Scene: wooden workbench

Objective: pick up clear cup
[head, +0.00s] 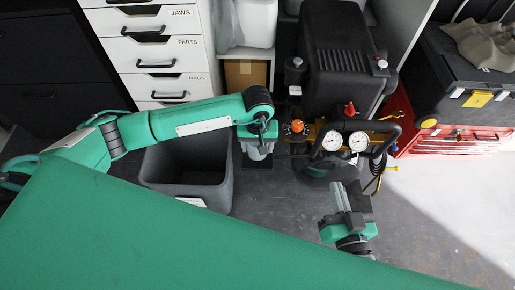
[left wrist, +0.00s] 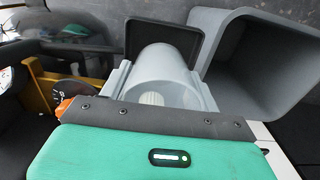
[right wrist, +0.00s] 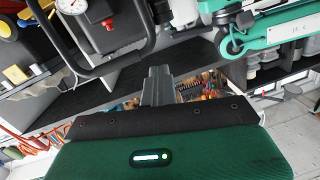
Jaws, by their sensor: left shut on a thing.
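The clear cup (left wrist: 165,78) is a translucent grey cylinder in the left wrist view, held between the two fingers of my left gripper (left wrist: 163,90). In the head view my left gripper (head: 258,150) points down beside the grey bin, and the cup is mostly hidden by the gripper there. My right gripper (head: 346,195) is at the lower right of the head view, below the gauges. Its fingers are together and empty in the right wrist view (right wrist: 158,85).
An open grey bin (head: 185,183) stands just left of my left gripper. A black compressor (head: 338,60) with gauges (head: 333,141) stands to the right. A white drawer cabinet (head: 155,55) is behind, and a red toolbox (head: 430,130) is at right. Grey floor at lower right is clear.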

